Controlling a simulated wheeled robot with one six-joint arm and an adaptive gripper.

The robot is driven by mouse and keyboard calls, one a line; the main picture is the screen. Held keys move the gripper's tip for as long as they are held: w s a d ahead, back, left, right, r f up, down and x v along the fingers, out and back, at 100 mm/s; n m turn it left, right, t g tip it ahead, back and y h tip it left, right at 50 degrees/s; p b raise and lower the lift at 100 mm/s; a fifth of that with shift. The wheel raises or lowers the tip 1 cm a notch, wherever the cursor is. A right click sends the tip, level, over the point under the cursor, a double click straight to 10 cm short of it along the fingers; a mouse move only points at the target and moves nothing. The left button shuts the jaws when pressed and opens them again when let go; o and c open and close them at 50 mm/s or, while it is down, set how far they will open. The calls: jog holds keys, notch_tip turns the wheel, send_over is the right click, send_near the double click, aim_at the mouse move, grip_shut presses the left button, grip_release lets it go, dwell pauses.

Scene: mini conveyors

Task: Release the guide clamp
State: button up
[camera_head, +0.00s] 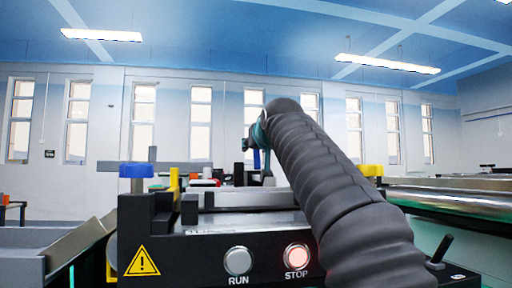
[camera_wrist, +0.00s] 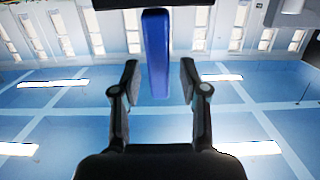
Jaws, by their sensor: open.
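A blue upright bar, which looks like the guide clamp's lever (camera_wrist: 156,40), stands between the two fingers of my gripper (camera_wrist: 160,78) in the wrist view. The fingers are open, one on each side of it, with a visible gap on both sides. The bar's upper end meets a dark part at the picture's edge. In the head view a small piece of blue (camera_head: 257,158) shows beside my wrist, behind the black machine. My arm hides much of that spot, and the clamp's base is not clear.
The black conveyor housing (camera_head: 200,255) carries a RUN button (camera_head: 238,261) and a red-lit STOP button (camera_head: 296,257). A blue knob (camera_head: 136,170) stands at its left and a yellow knob (camera_head: 372,170) at its right. A metal conveyor (camera_head: 450,200) runs along the right.

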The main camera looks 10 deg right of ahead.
jog(key=s+d+r, duration=0.1)
jog(key=s, duration=1.1)
jog(key=shift+d+r, duration=0.2)
jog(key=shift+r, duration=0.05)
